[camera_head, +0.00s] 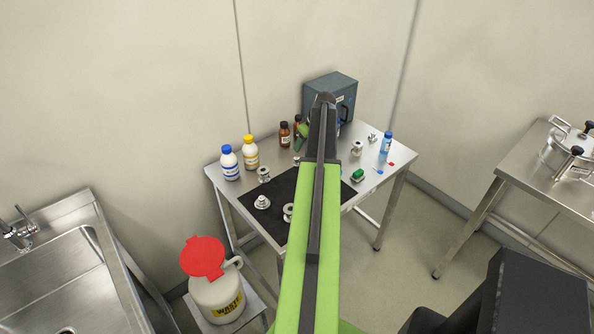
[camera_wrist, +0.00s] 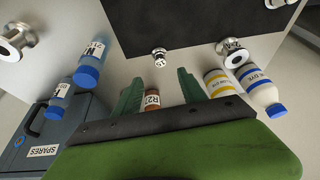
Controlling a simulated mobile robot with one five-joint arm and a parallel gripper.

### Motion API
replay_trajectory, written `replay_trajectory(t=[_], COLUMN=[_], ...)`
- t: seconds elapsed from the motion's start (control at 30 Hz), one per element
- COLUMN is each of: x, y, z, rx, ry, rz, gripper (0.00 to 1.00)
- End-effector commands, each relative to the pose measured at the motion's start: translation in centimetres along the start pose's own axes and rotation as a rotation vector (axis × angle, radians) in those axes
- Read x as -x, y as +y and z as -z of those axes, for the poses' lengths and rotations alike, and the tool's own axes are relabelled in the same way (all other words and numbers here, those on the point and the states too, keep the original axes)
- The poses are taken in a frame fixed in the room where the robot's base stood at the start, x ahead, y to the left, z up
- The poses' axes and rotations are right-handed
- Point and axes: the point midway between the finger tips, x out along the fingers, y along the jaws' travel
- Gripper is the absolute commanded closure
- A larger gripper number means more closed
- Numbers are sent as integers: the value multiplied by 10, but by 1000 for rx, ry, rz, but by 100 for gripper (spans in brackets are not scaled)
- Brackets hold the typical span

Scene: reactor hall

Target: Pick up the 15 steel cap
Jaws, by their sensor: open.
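A small steel fitting (camera_wrist: 159,57) with a small unclear marking on its face stands at the edge of the black mat in the wrist view. It may be the 15 steel cap, but I cannot read the number. In the head view a small steel piece (camera_head: 297,160) shows just left of my arm, probably the same one. My gripper (camera_wrist: 157,78) is open and empty, its two green jaws spread apart. The fitting lies beyond the jaw tips, between their lines and apart from them.
The black mat (camera_head: 276,206) on the steel table bears other steel fittings, including a ring-like one (camera_head: 262,202). A flanged piece (camera_wrist: 235,46) stands beside it. White bottles (camera_head: 250,152), a brown bottle (camera_wrist: 152,98), blue-capped bottles (camera_wrist: 89,68) and the SPARES box (camera_wrist: 42,140) crowd round the jaws.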

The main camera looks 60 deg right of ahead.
Motion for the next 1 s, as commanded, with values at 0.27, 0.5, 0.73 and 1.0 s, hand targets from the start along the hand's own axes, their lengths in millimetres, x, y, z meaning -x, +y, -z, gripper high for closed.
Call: replay_trajectory(t=[0.27, 0.5, 0.73, 1.0], x=[-49, -60, -99, -98], y=[1, 1, 0, 0], z=[-2, -1, -1, 1], rx=[-2, -2, -2, -3], ry=[0, 0, 0, 0], rz=[-1, -1, -1, -1], gripper=[51, 51, 51, 52])
